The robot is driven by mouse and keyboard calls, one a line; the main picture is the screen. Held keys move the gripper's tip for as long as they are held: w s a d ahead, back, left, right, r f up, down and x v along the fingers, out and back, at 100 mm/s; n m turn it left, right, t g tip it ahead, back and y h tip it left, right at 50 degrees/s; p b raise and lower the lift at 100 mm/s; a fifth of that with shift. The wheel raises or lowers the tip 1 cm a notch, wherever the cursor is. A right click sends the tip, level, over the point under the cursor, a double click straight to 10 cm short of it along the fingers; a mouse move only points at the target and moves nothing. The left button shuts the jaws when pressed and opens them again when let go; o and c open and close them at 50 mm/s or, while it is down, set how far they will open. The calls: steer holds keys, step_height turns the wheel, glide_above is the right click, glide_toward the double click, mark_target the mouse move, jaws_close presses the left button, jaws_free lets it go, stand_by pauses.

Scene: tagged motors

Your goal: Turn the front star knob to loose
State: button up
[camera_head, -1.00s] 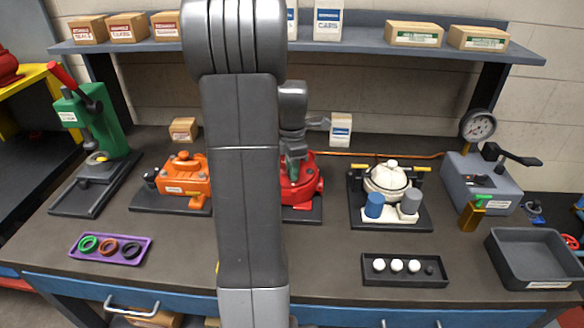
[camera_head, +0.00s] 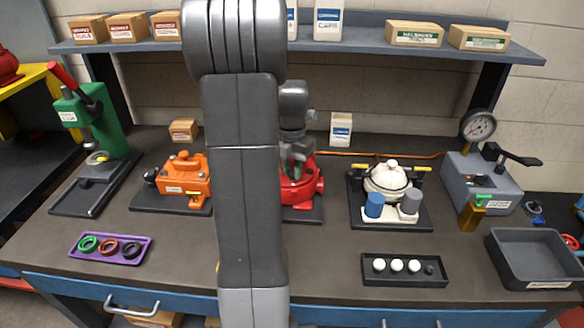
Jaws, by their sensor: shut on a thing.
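A red motor unit (camera_head: 305,187) stands on a dark base plate in the middle of the bench, its left part hidden behind my arm. My gripper (camera_head: 297,170) points down at the top of this unit. It is shut on a small greenish part there, which appears to be the star knob; the fingers cover most of it, so its shape and turn angle cannot be read. Whether other knobs sit on the hidden side of the unit cannot be told.
An orange unit (camera_head: 184,182) stands left of the red one, and a cream unit (camera_head: 388,181) with blue and grey cylinders stands right. A purple tray (camera_head: 110,262), a black tray (camera_head: 404,283) and a grey bin (camera_head: 538,279) lie in front. A shelf (camera_head: 365,48) spans the back.

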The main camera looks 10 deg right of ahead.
mark_target(292, 172)
steer(key=shift+s+f, duration=0.15)
steer(key=shift+f, duration=0.05)
steer(key=o, duration=0.7)
steer(key=shift+r, duration=0.2)
step_height(292, 172, up, 14)
steer(key=shift+f+b, duration=0.25)
steer(key=shift+b, duration=0.2)
steer(key=shift+f, duration=0.1)
step_height(292, 172, down, 13)
steer(key=shift+f+p, duration=0.2)
steer(key=shift+p, duration=0.3)
